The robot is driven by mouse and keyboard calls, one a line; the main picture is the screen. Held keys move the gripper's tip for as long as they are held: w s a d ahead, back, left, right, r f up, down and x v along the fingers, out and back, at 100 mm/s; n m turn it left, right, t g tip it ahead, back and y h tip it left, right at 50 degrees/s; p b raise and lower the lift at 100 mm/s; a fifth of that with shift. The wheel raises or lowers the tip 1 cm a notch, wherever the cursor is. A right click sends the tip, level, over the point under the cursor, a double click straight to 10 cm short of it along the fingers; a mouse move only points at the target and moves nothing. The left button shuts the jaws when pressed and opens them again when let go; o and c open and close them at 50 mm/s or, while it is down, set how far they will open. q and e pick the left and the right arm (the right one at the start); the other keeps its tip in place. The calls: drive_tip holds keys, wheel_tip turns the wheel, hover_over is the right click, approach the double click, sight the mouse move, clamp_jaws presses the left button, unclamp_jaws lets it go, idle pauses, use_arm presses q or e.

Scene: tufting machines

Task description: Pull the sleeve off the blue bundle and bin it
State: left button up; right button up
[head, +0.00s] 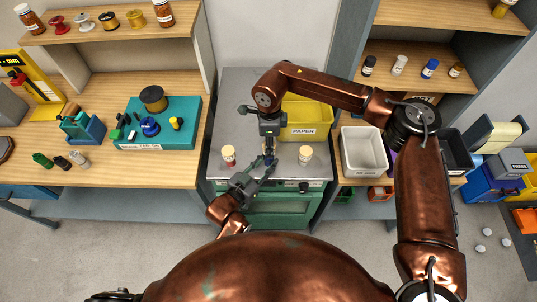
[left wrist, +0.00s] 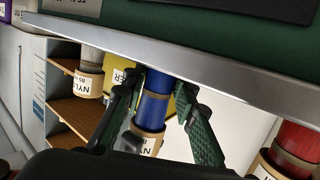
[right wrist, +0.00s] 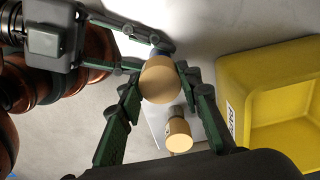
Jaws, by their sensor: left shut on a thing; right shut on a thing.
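The blue bundle (left wrist: 155,105) stands upright on the grey bench top, and my left gripper (head: 266,165) is shut on its blue part. In the left wrist view, which is upside down, the tan sleeve (left wrist: 148,147) with its white printed label is around the bundle's upper end. My right gripper (head: 269,142) comes from above and is shut on the sleeve, whose tan round top (right wrist: 160,78) shows between its fingers. The yellow bin (head: 305,127) labelled PAPER stands just behind and to the right; it also shows in the right wrist view (right wrist: 275,105).
A red bundle (head: 229,160) stands to the left and a white bundle (head: 305,158) to the right, both with tan sleeves. A light grey tray (head: 364,152) is on the right bench. A teal board (head: 155,122) with spools is on the left bench.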

drive_tip(key=shift+r, duration=1.75)
use_arm(q)
drive_tip(key=o, duration=1)
drive_tip(key=shift+c, duration=0.2)
drive_tip(key=shift+v, duration=4)
